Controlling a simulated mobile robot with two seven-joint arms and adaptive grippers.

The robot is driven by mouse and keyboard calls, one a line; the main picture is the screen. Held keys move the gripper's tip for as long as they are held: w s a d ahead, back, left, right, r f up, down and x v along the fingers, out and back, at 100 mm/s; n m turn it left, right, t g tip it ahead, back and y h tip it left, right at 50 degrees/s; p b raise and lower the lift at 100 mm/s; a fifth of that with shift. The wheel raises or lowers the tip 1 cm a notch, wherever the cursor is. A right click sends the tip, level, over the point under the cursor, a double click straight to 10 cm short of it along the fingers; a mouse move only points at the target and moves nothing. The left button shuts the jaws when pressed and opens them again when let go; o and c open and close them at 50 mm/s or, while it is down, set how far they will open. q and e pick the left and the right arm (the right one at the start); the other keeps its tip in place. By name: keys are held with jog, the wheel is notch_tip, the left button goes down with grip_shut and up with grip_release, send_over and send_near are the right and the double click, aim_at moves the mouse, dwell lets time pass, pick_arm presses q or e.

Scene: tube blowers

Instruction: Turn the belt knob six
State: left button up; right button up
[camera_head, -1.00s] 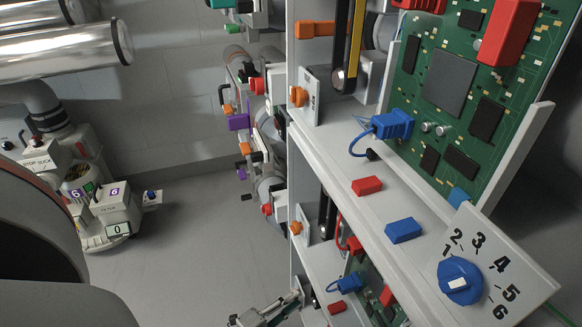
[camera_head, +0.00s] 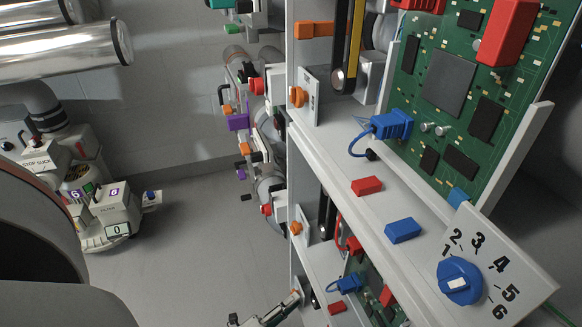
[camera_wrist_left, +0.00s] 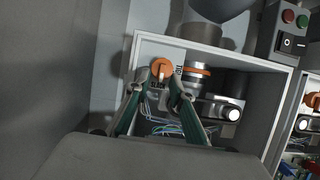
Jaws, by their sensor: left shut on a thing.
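My left gripper (camera_head: 292,300) shows at the bottom edge of the head view, reaching toward the lower part of the shelf rack. In the left wrist view my left gripper (camera_wrist_left: 156,80) has its two green-and-grey fingers on either side of an orange knob (camera_wrist_left: 161,67), shut on it. The knob has a pale bar across its face and sits on a light plate with dark marks at its right; the marks are too small to read. Two similar orange knobs, an upper one (camera_head: 298,97) and a lower one (camera_head: 296,228), show on the rack's left side. My right gripper is not in view.
A blue dial (camera_head: 460,282) marked 1 to 6 is at the front right, beside a large green circuit board (camera_head: 455,85). A black-and-yellow belt (camera_head: 347,45) hangs in the upper compartment. Open floor (camera_head: 190,240) lies left of the rack.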

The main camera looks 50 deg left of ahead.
pick_arm(q)
jog(key=shift+a, duration=0.15)
jog(key=o, duration=0.8)
jog(key=s, duration=1.2)
